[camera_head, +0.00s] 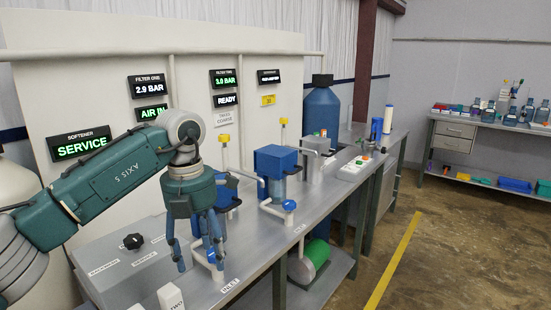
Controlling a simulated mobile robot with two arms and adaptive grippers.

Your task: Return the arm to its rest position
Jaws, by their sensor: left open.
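My left arm (95,190) comes in from the left, bends at a grey joint and points its gripper down over the near end of the metal bench. My left gripper (198,262) is open, with its blue-tipped fingers apart and nothing seen between them. It hangs in front of a blue valve unit and close to a white pipe marked INLET; whether it touches the pipe I cannot tell. My right gripper is not in view.
Blue filter housings (275,162) and pipes stand along the bench. A grey box (125,262) with a black knob lies left of my gripper. A white button panel (356,168) is farther back. Floor right of the bench is clear, with a yellow line (393,262).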

